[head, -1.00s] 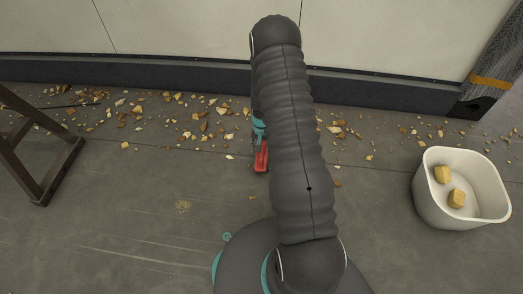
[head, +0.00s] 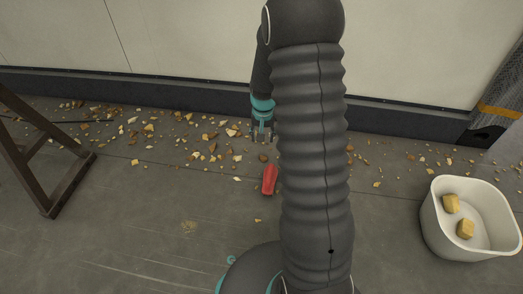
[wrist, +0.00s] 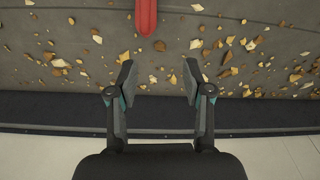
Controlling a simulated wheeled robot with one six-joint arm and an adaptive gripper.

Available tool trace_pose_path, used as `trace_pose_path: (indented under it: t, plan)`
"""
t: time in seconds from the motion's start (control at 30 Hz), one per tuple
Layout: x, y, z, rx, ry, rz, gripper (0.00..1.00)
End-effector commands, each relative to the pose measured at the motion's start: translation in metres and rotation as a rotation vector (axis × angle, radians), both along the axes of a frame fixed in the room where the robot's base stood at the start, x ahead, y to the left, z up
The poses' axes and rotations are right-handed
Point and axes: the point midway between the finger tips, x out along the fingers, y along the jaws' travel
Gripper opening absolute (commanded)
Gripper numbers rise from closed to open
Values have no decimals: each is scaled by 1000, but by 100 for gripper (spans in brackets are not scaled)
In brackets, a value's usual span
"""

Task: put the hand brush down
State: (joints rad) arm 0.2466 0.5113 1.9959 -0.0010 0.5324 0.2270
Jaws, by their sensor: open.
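The hand brush (head: 269,180) lies on the grey floor, its red part showing just left of my arm in the head view. In the wrist view its red end (wrist: 146,18) shows at the top edge, and the rest is cut off. My gripper (head: 262,137) is above the floor, beyond the brush toward the wall. In the wrist view my gripper (wrist: 158,80) has its two fingers spread apart with nothing between them. The brush lies apart from the fingertips. My arm may hide part of the brush in the head view.
A white tub (head: 470,226) with two yellow blocks (head: 458,216) stands on the right. A dark metal stand (head: 40,165) is at the left. Many tan fragments (head: 205,140) lie along the wall's dark base (head: 180,92). The floor at left front is mostly clear.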

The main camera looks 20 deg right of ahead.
Motion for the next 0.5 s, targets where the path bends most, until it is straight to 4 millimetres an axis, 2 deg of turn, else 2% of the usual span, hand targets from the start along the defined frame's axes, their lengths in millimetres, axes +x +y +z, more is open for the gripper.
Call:
trace_pose_path:
  t: [0.03,0.2,0.37,0.5]
  plan:
    - [-4,8,25,-6,-22,22,50]
    - [-27,31,91,-23,-77,89,50]
    - [-57,52,144,-39,-126,152,50]
    - [-89,69,184,-52,-171,206,50]
